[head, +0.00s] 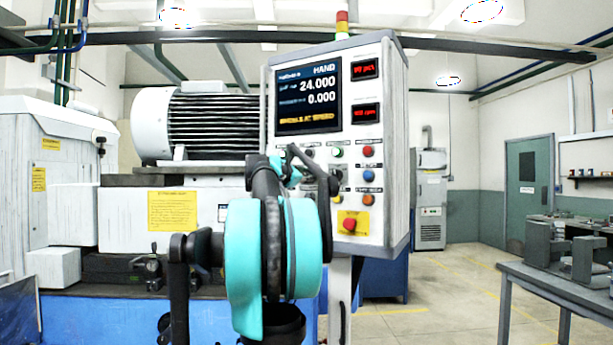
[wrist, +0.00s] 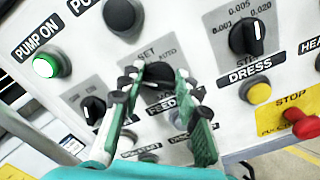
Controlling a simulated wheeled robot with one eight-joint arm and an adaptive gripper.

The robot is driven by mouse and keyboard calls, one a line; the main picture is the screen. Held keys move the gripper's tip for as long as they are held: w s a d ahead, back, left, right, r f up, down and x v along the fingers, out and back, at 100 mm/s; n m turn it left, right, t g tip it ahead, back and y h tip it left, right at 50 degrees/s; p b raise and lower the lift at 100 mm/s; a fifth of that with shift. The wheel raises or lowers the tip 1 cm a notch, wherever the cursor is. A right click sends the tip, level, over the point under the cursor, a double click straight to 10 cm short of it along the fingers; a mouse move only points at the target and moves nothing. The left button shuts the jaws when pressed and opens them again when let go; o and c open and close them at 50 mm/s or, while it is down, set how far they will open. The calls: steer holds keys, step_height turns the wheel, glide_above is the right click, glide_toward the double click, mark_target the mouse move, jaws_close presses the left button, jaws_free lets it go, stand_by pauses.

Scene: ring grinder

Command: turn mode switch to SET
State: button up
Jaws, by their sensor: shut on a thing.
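The mode switch (wrist: 160,72) is a black knob on a grey plate in the wrist view. "SET" is printed above its left side and what looks like "AUTO" above its right. My gripper (wrist: 157,80) has its two green fingers with black pads on either side of this knob and is shut on it. The knob's pointer and lower part are hidden. In the head view, my gripper (head: 297,160) is at the lower left of the control panel (head: 390,215), and my arm covers the switch. The panel's screen (head: 308,95) reads "HAND", 24.000 and 0.000.
Close around my fingers are a lit green PUMP ON button (wrist: 46,64), a small black knob (wrist: 93,108) at left, a step knob (wrist: 248,38), a yellow DRESS button (wrist: 257,92) and a red STOP button (wrist: 303,124). A bench (head: 560,285) stands at right.

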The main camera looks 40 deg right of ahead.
steer(key=shift+m, duration=0.3)
steer(key=m, duration=0.4)
steer(key=shift+s+f, duration=0.1)
steer(key=m, duration=0.5)
steer(key=shift+f, duration=0.15)
steer(key=shift+m, duration=0.3)
steer(key=o, duration=1.1)
steer(key=v, duration=1.2)
